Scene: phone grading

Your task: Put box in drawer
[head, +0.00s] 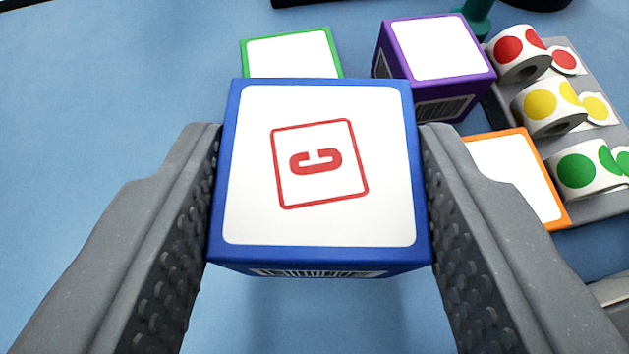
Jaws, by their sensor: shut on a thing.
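A blue box (320,225) with a white top and a red stamped letter C in a red frame is between the two grey fingers of my gripper (322,185). The fingers press on its left and right sides. A barcode shows on the face toward me. The box seems to be held above the blue table, though its underside is hidden. No drawer is clearly seen in this view.
Behind the held box are a green box (290,55) and a purple box (435,55). An orange box (515,175) is at the right. A grey holder (600,208) carries red, yellow and green sticker rolls. The table (90,90) is clear at the left.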

